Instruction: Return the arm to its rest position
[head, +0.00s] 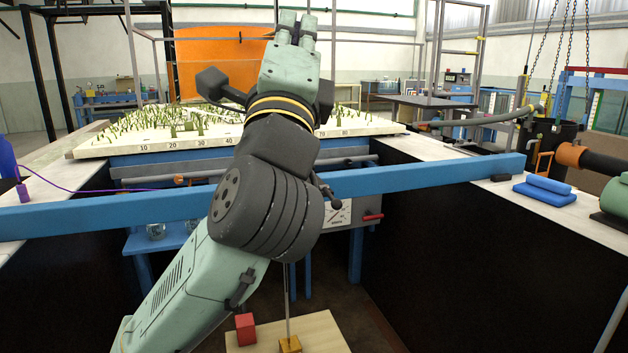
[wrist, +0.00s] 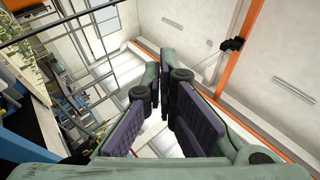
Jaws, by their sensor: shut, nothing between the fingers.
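My gripper (head: 297,27) is at the top centre in the head view, at the end of my raised green and dark grey arm. It points up and away from the bench. In the wrist view the fingers of my gripper (wrist: 163,85) come together at their tips, with nothing held between them. Beyond them the wrist view shows the ceiling, walls and window frames of the hall. My arm hides the middle of the bench and part of the blue beam.
A blue beam (head: 95,213) crosses in front of me. Behind it is a white board (head: 110,143) with green plant stems. A red block (head: 245,328) and a yellow block (head: 290,344) sit low on a wooden board (head: 325,330).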

